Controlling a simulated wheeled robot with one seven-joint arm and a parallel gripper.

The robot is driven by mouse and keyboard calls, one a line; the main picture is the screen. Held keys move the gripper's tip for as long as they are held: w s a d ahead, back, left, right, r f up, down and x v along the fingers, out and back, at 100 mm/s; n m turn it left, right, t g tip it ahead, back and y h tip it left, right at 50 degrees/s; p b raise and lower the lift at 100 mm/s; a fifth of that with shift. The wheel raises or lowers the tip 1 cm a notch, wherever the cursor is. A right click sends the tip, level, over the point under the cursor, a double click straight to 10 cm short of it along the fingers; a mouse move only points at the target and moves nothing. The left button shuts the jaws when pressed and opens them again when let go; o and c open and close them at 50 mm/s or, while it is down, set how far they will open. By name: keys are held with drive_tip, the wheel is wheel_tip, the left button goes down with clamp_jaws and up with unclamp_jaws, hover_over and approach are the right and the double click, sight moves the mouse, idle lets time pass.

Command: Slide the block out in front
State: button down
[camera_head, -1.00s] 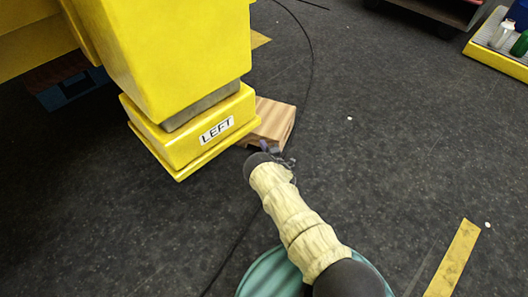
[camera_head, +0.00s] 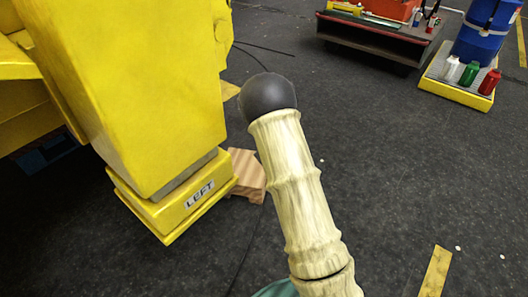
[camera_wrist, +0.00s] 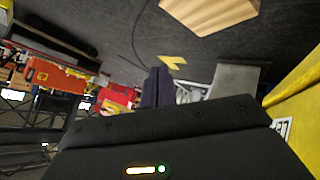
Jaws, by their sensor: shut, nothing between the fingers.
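The wooden block (camera_head: 246,174) lies on the dark floor against the right side of the yellow foot labelled LEFT (camera_head: 172,203). Part of the block is hidden behind the foot. In the wrist view the block (camera_wrist: 210,12) shows at the top edge, cut off by the frame. My gripper (camera_wrist: 156,86) is shut and empty in the wrist view, apart from the block. In the head view my raised arm hides the gripper. The yellow foot (camera_wrist: 298,108) also shows at the right of the wrist view.
A large yellow machine leg (camera_head: 140,90) stands above the foot. A dark cart (camera_head: 375,38) and a yellow-edged tray (camera_head: 450,92) with bottles and a blue barrel (camera_head: 485,30) stand at the upper right.

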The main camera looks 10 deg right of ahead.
drive_tip(key=s+a+r+m+g+p, duration=0.1)
drive_tip(key=s+r+g+p, duration=0.1)
drive_tip(key=s+r, duration=0.5)
drive_tip(key=s+a+r+m+g+y+p, duration=0.1)
drive_tip(key=s+r, duration=0.6)
drive_tip(key=s, duration=0.7)
drive_tip(key=s+a+r+m+g+y+p, duration=0.1)
drive_tip(key=s+a+r+m+g+p, duration=0.1)
drive_tip(key=s+r+p, duration=0.3)
drive_tip(key=s+r+m+g, duration=0.1)
drive_tip(key=s+r, duration=0.2)
drive_tip(key=s, duration=0.3)
drive_tip(key=shift+s+a+g, duration=0.2)
drive_tip(key=shift+a+g, duration=0.05)
drive_tip(key=shift+g, duration=0.15)
drive_tip(key=shift+r, duration=0.1)
drive_tip(key=shift+d, duration=0.15)
